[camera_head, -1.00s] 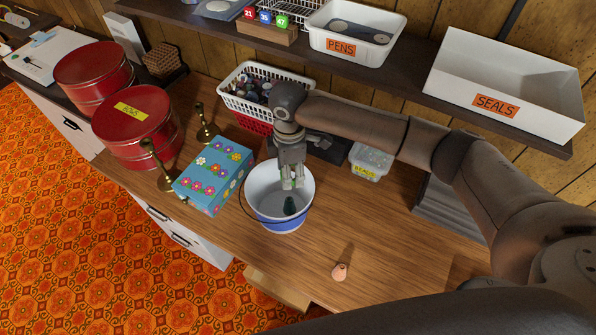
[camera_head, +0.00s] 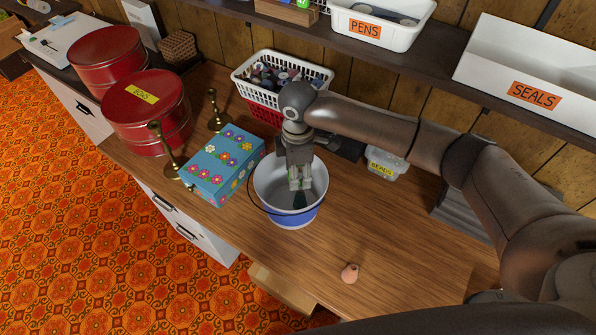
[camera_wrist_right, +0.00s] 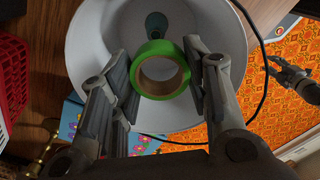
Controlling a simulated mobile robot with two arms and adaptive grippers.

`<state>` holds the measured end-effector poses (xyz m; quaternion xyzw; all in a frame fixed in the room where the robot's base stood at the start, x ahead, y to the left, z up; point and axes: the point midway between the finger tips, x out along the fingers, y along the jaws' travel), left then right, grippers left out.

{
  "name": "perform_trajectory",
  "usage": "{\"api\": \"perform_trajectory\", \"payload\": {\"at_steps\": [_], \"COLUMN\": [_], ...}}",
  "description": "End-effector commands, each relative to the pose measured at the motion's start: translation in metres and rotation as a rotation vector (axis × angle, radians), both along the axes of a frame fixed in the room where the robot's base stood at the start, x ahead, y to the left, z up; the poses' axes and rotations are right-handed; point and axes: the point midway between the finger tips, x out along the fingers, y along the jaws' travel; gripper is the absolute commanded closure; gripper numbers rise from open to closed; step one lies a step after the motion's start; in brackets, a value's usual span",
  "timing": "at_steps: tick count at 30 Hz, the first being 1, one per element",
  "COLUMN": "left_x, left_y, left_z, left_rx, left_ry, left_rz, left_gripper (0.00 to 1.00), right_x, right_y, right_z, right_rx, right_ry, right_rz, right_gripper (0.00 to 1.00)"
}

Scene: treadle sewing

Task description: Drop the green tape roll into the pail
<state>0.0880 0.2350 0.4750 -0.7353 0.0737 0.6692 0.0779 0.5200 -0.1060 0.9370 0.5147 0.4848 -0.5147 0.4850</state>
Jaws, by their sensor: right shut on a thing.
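The green tape roll (camera_wrist_right: 160,70) is a bright green ring with a tan core, held between the fingers of my right gripper (camera_wrist_right: 163,82). The white pail (camera_wrist_right: 88,48) surrounds it in the right wrist view. In the head view the pail (camera_head: 270,187) has a blue lower band and a thin dark handle, and stands upright on the desk. My right gripper (camera_head: 300,182) points down over its opening. A dark teal item (camera_wrist_right: 156,23) lies inside the pail. A dark grey gripper, apparently my left one (camera_wrist_right: 274,68), shows over the floor; its jaws are unclear.
A flowered blue box (camera_head: 222,165) and brass candlesticks (camera_head: 164,148) stand left of the pail. A white basket (camera_head: 245,78) is behind. A small pinkish object (camera_head: 349,273) stands in front right. Shelf bins labelled PENS (camera_head: 376,32) and SEALS (camera_head: 520,60) are above.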

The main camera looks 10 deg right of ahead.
Motion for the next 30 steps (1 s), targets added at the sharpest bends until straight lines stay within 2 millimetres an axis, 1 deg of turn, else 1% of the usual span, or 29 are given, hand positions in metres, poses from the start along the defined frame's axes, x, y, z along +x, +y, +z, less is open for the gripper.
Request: {"api": "perform_trajectory", "payload": {"at_steps": [1, 9, 10, 15, 23, 25, 28, 30], "left_x": [0.000, 0.000, 0.000, 0.000, -0.001, -0.004, -0.004, -0.003], "left_y": [0.000, 0.000, 0.000, 0.000, 0.000, 0.003, 0.003, 0.002], "left_z": [-0.004, -0.003, -0.003, -0.003, -0.003, -0.003, -0.003, -0.003], "left_rx": [0.000, 0.000, 0.000, 0.000, 0.000, 0.003, 0.003, 0.002], "left_ry": [0.000, 0.000, 0.000, 0.001, 0.002, 0.005, 0.005, 0.005], "left_rz": [0.000, 0.000, 0.000, 0.000, 0.000, -0.001, -0.001, -0.001], "left_gripper": [0.60, 0.60, 0.60, 0.60, 0.60, 0.60, 0.60, 0.60], "right_x": [0.000, 0.000, 0.000, 0.000, 0.000, 0.000, 0.000, 0.001], "right_y": [0.000, 0.000, 0.000, 0.000, 0.000, 0.000, 0.000, 0.000], "right_z": [-0.003, -0.002, -0.002, -0.002, -0.002, -0.001, 0.005, 0.014], "right_rx": [0.000, 0.000, 0.000, 0.000, 0.000, 0.000, 0.000, 0.002], "right_ry": [-0.001, 0.000, 0.000, 0.000, 0.001, 0.001, 0.000, -0.001], "right_rz": [0.000, 0.000, 0.000, 0.000, 0.000, 0.000, 0.000, 0.000], "right_gripper": [0.69, 0.69, 0.54, 0.32, 0.31, 0.31, 0.31, 0.31]}}
